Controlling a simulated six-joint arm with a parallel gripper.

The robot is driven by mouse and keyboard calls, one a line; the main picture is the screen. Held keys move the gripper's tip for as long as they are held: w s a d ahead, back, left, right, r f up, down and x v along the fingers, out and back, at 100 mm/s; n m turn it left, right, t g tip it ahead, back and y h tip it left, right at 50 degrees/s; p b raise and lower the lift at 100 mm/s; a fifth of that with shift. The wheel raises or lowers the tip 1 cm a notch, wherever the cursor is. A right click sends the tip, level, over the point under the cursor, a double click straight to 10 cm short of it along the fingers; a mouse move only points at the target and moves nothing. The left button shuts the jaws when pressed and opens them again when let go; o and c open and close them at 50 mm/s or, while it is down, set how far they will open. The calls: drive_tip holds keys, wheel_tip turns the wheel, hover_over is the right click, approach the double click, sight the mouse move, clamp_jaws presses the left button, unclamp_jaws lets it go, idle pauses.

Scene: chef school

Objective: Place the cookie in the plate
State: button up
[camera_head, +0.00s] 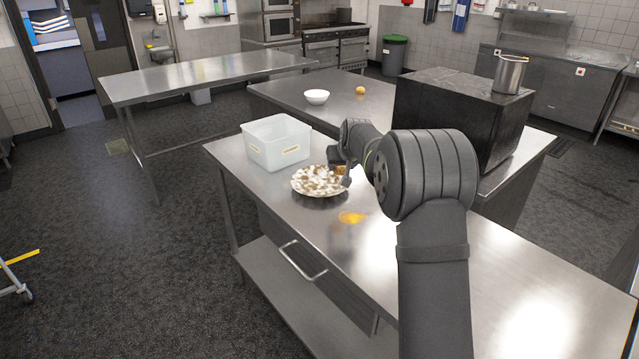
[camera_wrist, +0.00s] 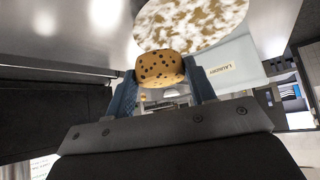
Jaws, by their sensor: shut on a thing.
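The cookie (camera_wrist: 160,68) is tan with dark chips, and my gripper (camera_wrist: 163,85) is shut on it in the wrist view. The plate (camera_head: 320,181) is round with a brown and white mottled pattern and lies on the steel counter. It also shows at the top of the wrist view (camera_wrist: 195,22), just beyond the cookie. In the head view my gripper (camera_head: 343,174) is at the plate's right edge, and the cookie (camera_head: 341,169) is only partly visible there, mostly hidden by the gripper. I cannot tell whether the cookie touches the plate.
A white plastic bin (camera_head: 276,142) with a label stands behind and left of the plate. A black box-like appliance (camera_head: 450,115) with a metal pot (camera_head: 509,73) on top is at the right. A white bowl (camera_head: 317,97) and an orange round item (camera_head: 360,90) are farther back.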

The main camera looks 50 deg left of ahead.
drive_tip(key=s+a+f, duration=0.1)
drive_tip(key=a, duration=0.1)
drive_tip(key=s+a+f, duration=0.1)
drive_tip(key=a+f, duration=0.1)
drive_tip(key=s+a+f, duration=0.1)
drive_tip(key=a, duration=0.1)
drive_tip(key=shift+s+a+f, duration=0.15)
drive_tip(key=shift+s+a, duration=0.1)
drive_tip(key=shift+f, duration=2.05)
drive_tip(key=shift+f, duration=0.35)
drive_tip(key=o, duration=1.1)
drive_tip(key=shift+c, duration=0.2)
drive_tip(key=shift+r, duration=0.1)
drive_tip(key=shift+r, duration=0.35)
drive_tip(key=v, duration=1.1)
drive_tip(key=shift+s+d+r, duration=0.2)
drive_tip(key=shift+r, duration=0.1)
